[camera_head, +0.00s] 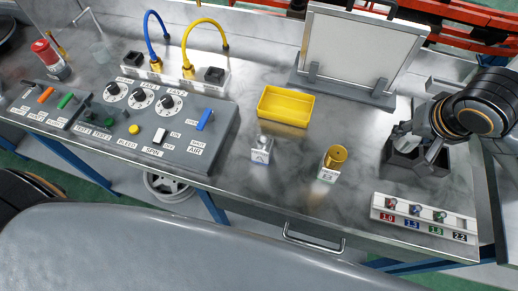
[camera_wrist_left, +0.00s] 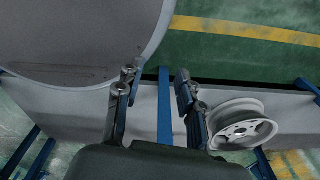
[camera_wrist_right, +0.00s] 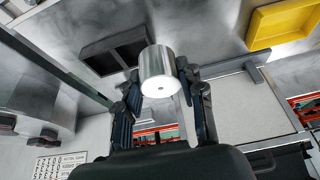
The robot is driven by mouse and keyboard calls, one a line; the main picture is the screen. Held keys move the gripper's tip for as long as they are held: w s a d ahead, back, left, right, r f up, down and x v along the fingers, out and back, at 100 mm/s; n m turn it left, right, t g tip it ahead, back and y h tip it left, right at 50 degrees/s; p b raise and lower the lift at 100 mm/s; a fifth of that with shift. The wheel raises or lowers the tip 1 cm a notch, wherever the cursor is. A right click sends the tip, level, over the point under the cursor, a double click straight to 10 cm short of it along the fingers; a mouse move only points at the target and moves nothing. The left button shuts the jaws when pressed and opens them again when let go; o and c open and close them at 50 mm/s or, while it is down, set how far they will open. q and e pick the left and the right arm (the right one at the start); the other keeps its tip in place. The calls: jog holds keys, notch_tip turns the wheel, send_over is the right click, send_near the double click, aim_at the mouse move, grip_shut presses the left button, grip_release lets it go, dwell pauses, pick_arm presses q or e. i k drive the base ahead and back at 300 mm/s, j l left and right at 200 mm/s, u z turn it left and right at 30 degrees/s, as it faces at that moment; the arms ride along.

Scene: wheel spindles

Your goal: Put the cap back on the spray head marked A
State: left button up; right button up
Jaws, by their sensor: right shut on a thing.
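A silver cylindrical cap (camera_wrist_right: 158,72) is between the fingers of my right gripper (camera_wrist_right: 160,88), which is shut on it. In the head view my right gripper (camera_head: 422,148) is over the dark two-compartment box (camera_head: 398,170) at the right. One spray head (camera_head: 263,142) stands uncapped on a small white labelled block in the middle of the bench. Another block to its right carries a gold cap (camera_head: 337,155). My left gripper (camera_wrist_left: 157,90) is open and empty, away from the bench top.
A yellow tray (camera_head: 286,106) lies behind the spray heads. A framed panel (camera_head: 352,58) stands at the back. A white rack of small nozzles (camera_head: 424,216) is at the front right. A control panel (camera_head: 130,125) fills the left. A wheel (camera_wrist_left: 240,126) is below.

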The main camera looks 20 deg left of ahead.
aim_at(261, 150)
jog(key=u, duration=1.2)
jog(key=k+l, duration=0.25)
jog(key=l, duration=0.15)
jog(key=k+l, duration=0.25)
jog(key=l, duration=0.15)
